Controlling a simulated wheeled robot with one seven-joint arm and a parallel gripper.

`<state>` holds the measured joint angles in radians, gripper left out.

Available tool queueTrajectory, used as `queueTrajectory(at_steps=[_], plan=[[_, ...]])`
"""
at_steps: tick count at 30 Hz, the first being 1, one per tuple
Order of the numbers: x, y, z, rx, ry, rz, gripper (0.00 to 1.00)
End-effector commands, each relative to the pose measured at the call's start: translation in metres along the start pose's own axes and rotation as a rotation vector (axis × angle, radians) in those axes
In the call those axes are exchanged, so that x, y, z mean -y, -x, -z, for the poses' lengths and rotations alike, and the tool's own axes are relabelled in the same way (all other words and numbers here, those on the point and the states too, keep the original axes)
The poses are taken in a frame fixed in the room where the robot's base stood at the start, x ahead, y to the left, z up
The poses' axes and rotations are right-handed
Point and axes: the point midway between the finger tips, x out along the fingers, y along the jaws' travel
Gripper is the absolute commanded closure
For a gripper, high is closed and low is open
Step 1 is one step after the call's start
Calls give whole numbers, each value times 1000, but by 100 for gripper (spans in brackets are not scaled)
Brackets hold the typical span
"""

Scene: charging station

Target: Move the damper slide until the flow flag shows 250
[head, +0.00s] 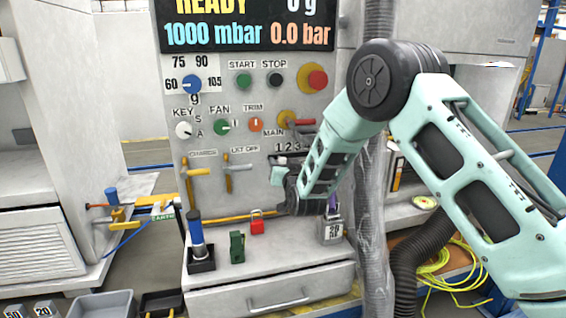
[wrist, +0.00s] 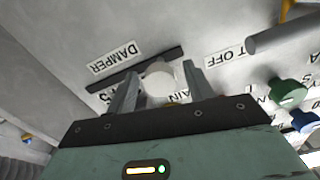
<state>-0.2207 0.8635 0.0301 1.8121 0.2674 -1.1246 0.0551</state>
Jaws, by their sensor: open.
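In the wrist view the DAMPER label (wrist: 113,58) sits beside a dark slot (wrist: 110,83) in the pale panel. A whitish round knob (wrist: 158,84) stands at the slot. My gripper (wrist: 160,67) is open, with one finger on each side of the knob; I cannot tell whether either finger touches it. In the head view my arm's dark wrist end is low in front of the panel and hides the damper area. I cannot make out the flow flag or any 250 mark in either view.
Above are the display (head: 245,25), the red stop button (head: 317,79) and the MAIN handle (head: 300,122). Yellow CHARGE and LET OFF levers (head: 228,170) stick out to the left. A blue-topped tool (head: 196,232), green block (head: 237,247), red padlock (head: 257,224) and weight (head: 332,230) stand on the ledge below.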

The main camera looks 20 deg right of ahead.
Motion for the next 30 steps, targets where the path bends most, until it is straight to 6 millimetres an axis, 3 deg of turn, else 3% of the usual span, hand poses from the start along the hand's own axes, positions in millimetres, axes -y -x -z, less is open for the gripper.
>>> queueTrajectory(at_steps=[12,14,18,23,30], plan=[[0,-9,0,1,0,0,48],[0,-9,0,0,0,0,62],[0,-9,0,0,0,0,100],[-6,-9,0,-1,1,-1,100],[-61,-10,9,-4,1,-5,100]])
